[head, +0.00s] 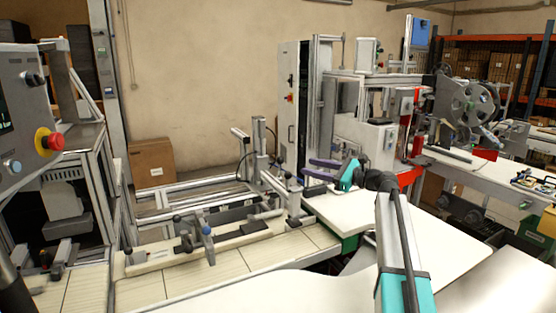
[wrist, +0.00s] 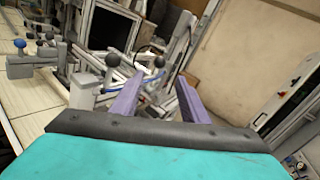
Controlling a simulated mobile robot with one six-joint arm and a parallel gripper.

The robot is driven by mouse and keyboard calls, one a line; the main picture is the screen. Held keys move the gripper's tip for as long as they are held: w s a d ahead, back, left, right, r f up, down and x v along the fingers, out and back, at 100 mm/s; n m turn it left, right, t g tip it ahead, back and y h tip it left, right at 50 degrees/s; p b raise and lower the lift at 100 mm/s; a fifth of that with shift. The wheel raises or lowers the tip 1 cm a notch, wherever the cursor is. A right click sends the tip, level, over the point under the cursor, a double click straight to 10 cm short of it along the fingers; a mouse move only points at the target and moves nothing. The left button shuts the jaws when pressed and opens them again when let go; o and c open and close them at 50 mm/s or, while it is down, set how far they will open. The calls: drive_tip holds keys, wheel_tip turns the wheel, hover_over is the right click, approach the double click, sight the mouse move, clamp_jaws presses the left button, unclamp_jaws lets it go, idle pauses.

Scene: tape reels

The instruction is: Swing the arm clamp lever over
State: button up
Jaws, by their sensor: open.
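My gripper (head: 307,168) has two purple fingers, pointing left toward the clamp fixture in the head view. In the wrist view my gripper (wrist: 158,84) is open, with a clear gap between the fingers and nothing held. Several ball-knobbed levers sit on the fixture, and I cannot tell for sure which is the arm clamp lever. A lever with a black ball knob (wrist: 159,61) shows just beyond the gap in the wrist view. A blue-handled clamp (head: 207,231) stands at the fixture's front in the head view, apart from my gripper.
The fixture's aluminium frame (head: 160,198) and uprights rise left of my gripper. A white worktop (head: 350,212) lies below it. A control panel with a red stop button (head: 55,142) stands at far left. A cardboard box (head: 152,162) is by the wall.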

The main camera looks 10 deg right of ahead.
sight(280, 160)
drive_tip(key=shift+w+a, duration=0.1)
drive_tip(key=shift+a, duration=0.05)
drive_tip(key=p+x, duration=0.2)
drive_tip(key=x, duration=1.1)
drive_tip(key=shift+w+a+p, duration=0.15)
drive_tip(key=shift+p, duration=0.15)
clamp_jaws()
